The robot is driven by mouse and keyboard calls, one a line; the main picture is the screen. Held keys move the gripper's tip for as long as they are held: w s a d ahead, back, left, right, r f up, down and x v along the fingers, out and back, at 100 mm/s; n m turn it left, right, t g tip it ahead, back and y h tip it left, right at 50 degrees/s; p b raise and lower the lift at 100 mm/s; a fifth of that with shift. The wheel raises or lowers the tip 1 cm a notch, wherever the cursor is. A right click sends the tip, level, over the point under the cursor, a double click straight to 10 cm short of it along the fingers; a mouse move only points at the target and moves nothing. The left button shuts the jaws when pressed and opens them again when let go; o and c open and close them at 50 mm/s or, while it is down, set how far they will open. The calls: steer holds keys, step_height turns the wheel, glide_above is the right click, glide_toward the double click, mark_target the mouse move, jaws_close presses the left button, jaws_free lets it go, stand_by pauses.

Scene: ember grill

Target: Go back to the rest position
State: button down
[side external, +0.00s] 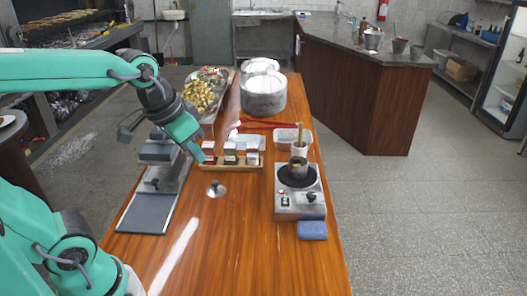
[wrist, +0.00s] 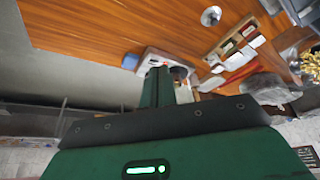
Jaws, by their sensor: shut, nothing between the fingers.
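My gripper (side external: 201,157) is shut and empty. It hangs in the air above the wooden table, between the black-topped press on the left and the small spice rack on the right. Its green fingers (wrist: 160,82) also show in the wrist view, together, with nothing between them. My green arm reaches in from the left of the side view. A metal lid with a dark knob (side external: 216,190) lies on the table below and in front of my gripper. It also shows in the wrist view (wrist: 211,16).
The table's front middle (side external: 245,250) is clear.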

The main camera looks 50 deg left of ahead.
steer(key=shift+n+t, duration=0.3)
steer(key=shift+t, duration=0.2)
steer(key=s, duration=0.3)
steer(key=s+f, duration=0.1)
steer(key=s, duration=0.1)
steer(key=shift+a+f, duration=0.1)
steer(key=shift+a, duration=0.2)
